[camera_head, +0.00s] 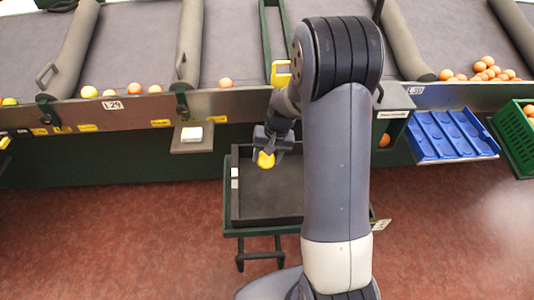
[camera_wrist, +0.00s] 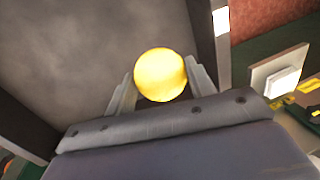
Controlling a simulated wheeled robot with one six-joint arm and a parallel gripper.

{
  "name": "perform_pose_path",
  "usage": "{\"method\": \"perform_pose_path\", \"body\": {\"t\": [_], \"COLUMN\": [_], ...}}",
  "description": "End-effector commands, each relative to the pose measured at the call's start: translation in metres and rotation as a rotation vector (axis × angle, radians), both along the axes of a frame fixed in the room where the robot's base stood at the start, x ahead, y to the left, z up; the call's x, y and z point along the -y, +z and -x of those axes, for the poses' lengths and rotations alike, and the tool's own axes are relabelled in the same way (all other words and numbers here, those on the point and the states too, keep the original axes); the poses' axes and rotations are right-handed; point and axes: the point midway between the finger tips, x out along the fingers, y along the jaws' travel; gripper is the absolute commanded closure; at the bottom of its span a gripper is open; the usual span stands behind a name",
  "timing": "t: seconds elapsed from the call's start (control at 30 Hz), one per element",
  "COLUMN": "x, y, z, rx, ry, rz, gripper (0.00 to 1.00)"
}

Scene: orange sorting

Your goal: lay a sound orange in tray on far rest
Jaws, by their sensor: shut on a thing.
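My gripper (camera_head: 268,150) is shut on a yellow-orange fruit (camera_head: 265,161). In the wrist view the fruit (camera_wrist: 160,75) sits between the two fingers and looks plain and round; its underside is hidden. The gripper holds it over the back left part of a dark grey tray (camera_head: 268,221). The tray stands on a green cart or rest and looks empty where I see it. Its grey floor (camera_wrist: 80,40) also fills much of the wrist view. My arm hides the tray's right part in the head view.
Sorting lanes (camera_head: 245,40) run along the back, with several oranges at their front edge. A blue compartment tray (camera_head: 450,136) and a green crate (camera_head: 515,135) of oranges stand at right. A small shelf (camera_head: 192,138) with a white block juts out left of the gripper. Red floor is clear at left.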

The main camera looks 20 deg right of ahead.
Motion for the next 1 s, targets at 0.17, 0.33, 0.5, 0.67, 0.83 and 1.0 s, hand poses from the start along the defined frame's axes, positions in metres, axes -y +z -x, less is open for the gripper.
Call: {"method": "perform_pose_path", "body": {"t": [0.17, 0.33, 0.5, 0.67, 0.83, 1.0], "x": [0.000, 0.000, 0.000, 0.000, 0.000, 0.000], "y": [-0.022, -0.039, -0.055, -0.061, -0.061, -0.061], "z": [0.000, 0.000, 0.000, 0.000, 0.000, 0.000], "rx": [0.000, 0.001, 0.000, 0.000, 0.000, 0.001], "ry": [0.000, 0.000, 0.000, 0.000, 0.000, 0.000], "rz": [0.000, 0.000, 0.000, -0.001, -0.001, -0.001], "gripper": [0.73, 0.73, 0.73, 0.73, 0.73, 0.73]}}
